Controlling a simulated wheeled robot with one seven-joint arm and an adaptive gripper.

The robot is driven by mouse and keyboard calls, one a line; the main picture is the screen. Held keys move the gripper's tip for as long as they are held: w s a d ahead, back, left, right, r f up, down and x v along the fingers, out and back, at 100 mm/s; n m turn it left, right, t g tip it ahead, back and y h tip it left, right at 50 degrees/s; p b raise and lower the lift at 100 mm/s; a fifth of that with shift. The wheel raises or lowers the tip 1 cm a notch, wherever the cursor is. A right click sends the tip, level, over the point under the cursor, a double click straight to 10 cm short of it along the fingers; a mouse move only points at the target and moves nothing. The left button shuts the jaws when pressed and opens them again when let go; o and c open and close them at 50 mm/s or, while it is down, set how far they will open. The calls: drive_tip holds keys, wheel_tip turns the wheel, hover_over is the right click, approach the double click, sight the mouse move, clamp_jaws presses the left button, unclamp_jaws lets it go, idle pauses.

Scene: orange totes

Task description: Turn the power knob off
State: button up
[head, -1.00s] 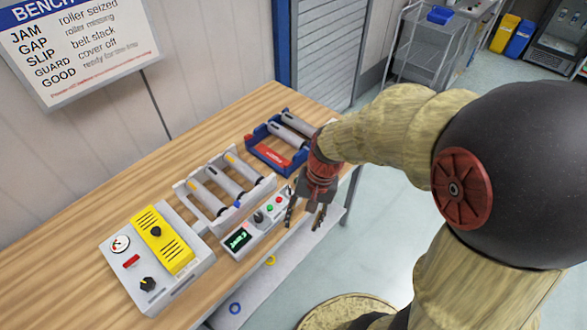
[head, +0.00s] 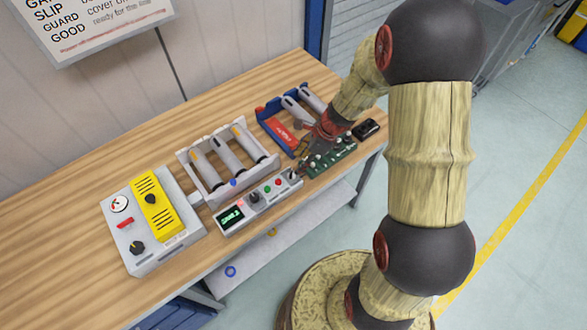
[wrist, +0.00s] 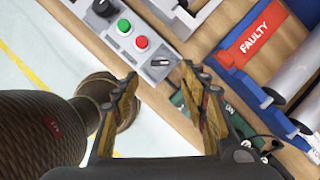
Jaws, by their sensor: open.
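A grey control box (head: 243,205) lies near the bench's front edge. My gripper (head: 304,165) is open and empty at the box's right end. In the wrist view its fingertips (wrist: 159,70) straddle the end knob in the picture; I cannot tell whether they touch it. No knob is labelled POWER legibly.
A grey and yellow unit (head: 185,237) with a gauge and knobs stands left. A white roller rack (head: 181,160) is behind the box. A blue tray (head: 263,107) with a red FAULTY label stands right. A green circuit board (head: 343,158) and black item (head: 367,128) lie near my gripper.

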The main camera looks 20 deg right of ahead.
sight(291, 173)
drive_tip(key=b+x, duration=0.1)
drive_tip(key=x, duration=0.6)
drive_tip(key=shift+a+f+b, duration=0.1)
drive_tip(key=shift+f+b, duration=0.2)
drive_tip(key=shift+b, duration=0.1)
drive_tip(key=c, duration=0.3)
drive_tip(key=c, duration=0.8)
clamp_jaws()
